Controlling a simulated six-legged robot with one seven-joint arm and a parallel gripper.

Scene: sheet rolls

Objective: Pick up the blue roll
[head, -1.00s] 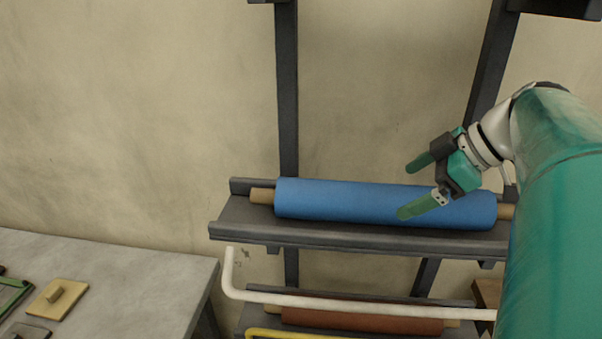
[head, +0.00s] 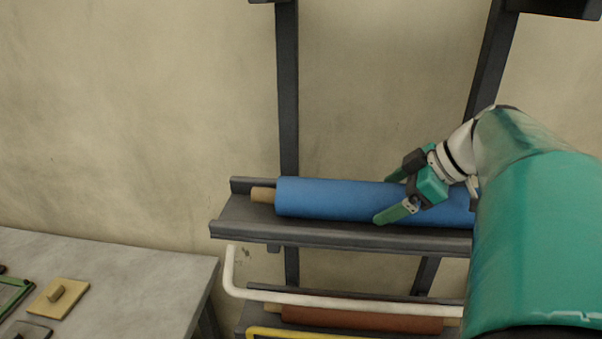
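The blue roll (head: 325,199) lies lengthwise on the upper shelf (head: 300,232) of a dark rack, with its tan core (head: 262,195) showing at the left end. Its right end is hidden behind my arm. My gripper (head: 385,199) is open, with its green fingers spread and nothing between them that I can tell is held. One finger is at the roll's far side and the other in front of its near side, around the right part of the roll. I cannot tell whether they touch it.
A brown-red roll (head: 360,319) lies on a lower shelf. A white bar (head: 330,299) and a yellow bar (head: 300,335) run in front below. A grey table (head: 130,275) with a tan block piece (head: 58,297) stands at the left. Dark rack posts (head: 287,90) rise behind.

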